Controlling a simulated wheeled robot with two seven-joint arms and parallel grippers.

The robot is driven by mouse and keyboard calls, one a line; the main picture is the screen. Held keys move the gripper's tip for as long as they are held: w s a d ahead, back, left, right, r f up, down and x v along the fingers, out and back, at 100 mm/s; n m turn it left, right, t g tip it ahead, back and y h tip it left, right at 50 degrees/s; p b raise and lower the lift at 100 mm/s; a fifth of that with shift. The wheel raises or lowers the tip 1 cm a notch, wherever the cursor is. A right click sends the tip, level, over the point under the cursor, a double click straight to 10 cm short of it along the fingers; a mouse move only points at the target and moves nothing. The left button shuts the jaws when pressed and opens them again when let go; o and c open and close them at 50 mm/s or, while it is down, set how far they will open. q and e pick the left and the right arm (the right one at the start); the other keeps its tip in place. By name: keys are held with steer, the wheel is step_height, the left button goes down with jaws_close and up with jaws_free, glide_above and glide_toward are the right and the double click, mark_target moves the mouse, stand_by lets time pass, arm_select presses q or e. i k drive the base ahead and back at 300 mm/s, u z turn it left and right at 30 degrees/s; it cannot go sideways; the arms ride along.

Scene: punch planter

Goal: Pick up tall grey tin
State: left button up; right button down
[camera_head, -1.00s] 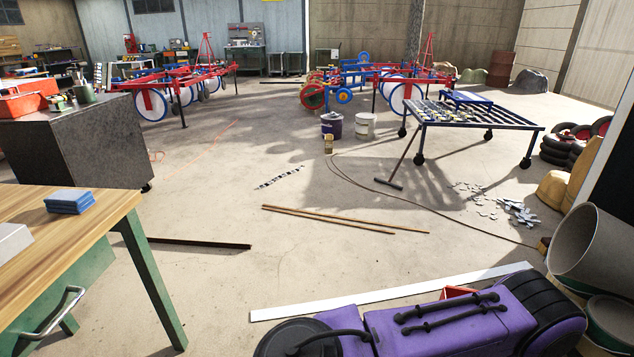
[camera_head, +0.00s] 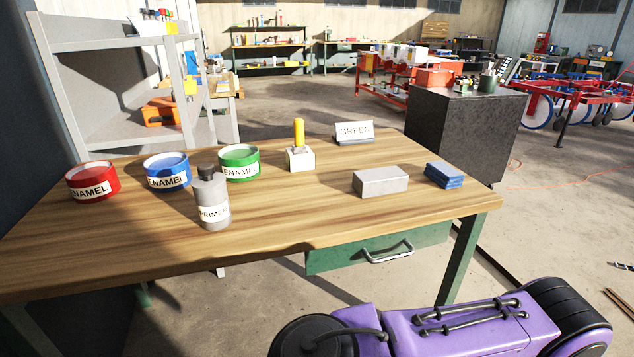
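A tall grey tin (camera_head: 214,213) labelled PRIMER, with a dark cap, stands upright on the wooden workbench (camera_head: 290,221) near its front left. A red enamel tin (camera_head: 93,183), a blue enamel tin (camera_head: 166,171) and a green enamel tin (camera_head: 239,163) stand behind and beside it. The grey tin stands in front of the gap between the blue and green ones. Neither of my grippers is in view. A purple and black part of my own body shows at the bottom right.
A brush with a yellow handle in a pale block (camera_head: 300,158), a GREEN sign (camera_head: 354,132), a grey block (camera_head: 380,181) and a blue block (camera_head: 444,174) stand on the bench. A drawer (camera_head: 385,249) is below. A grey shelf (camera_head: 130,90) stands behind left.

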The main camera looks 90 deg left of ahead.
mark_target(213, 205)
steer(key=u, duration=3.9)
steer(key=i, duration=0.1)
steer(key=u, duration=0.2)
steer(key=k, duration=0.8)
steer(key=u, duration=0.35)
steer(key=i, duration=0.5)
